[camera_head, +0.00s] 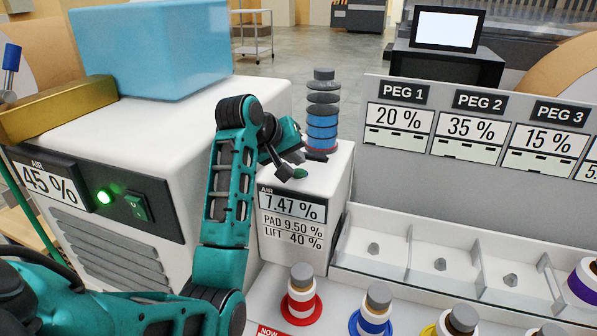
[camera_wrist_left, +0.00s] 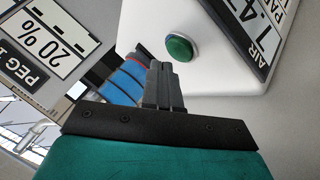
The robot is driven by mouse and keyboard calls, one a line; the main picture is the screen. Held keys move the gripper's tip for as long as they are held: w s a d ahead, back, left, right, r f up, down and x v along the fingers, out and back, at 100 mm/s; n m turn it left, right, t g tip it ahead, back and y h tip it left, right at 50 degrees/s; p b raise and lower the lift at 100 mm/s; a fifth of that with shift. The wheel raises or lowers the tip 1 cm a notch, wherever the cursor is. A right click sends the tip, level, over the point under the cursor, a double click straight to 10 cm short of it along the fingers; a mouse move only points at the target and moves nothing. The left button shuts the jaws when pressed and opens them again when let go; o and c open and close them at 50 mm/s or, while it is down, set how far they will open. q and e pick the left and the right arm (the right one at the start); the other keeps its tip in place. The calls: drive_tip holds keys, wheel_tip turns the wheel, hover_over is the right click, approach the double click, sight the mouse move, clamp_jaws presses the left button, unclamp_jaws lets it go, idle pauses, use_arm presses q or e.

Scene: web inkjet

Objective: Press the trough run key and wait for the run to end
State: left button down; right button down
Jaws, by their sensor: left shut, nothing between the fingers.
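A round green key (camera_head: 300,173) in a light ring sits on top of the small white box (camera_head: 322,181), whose display reads AIR 7.47 %, PAD 9.50 %, LIFT 40 %. The key also shows in the left wrist view (camera_wrist_left: 180,47), just beyond my fingertips. My left gripper (camera_head: 316,154) is shut and empty, beside the key and low over the box top. The closed fingers show in the left wrist view (camera_wrist_left: 156,68); they look apart from the key. The trough (camera_head: 420,295) has several bays, with small grey pegs standing in them. My right gripper is out of view.
A post with dark and blue discs (camera_head: 322,110) stands close behind my left gripper. The large white cabinet (camera_head: 180,125) at left shows 45 %, a lit green lamp (camera_head: 104,196) and a green switch (camera_head: 137,207). Several banded spools (camera_head: 301,291) stand in front. The peg panel (camera_head: 480,185) stands at right.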

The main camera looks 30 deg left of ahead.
use_arm(q)
drive_tip(key=shift+f, duration=0.1)
idle(0.7)
drive_tip(key=shift+f+p, duration=0.3)
drive_tip(key=shift+f, duration=0.05)
drive_tip(key=shift+f, duration=0.5)
idle(0.8)
drive_tip(key=shift+r, duration=0.9)
drive_tip(key=shift+r, duration=2.55)
drive_tip(key=shift+d+f, duration=0.1)
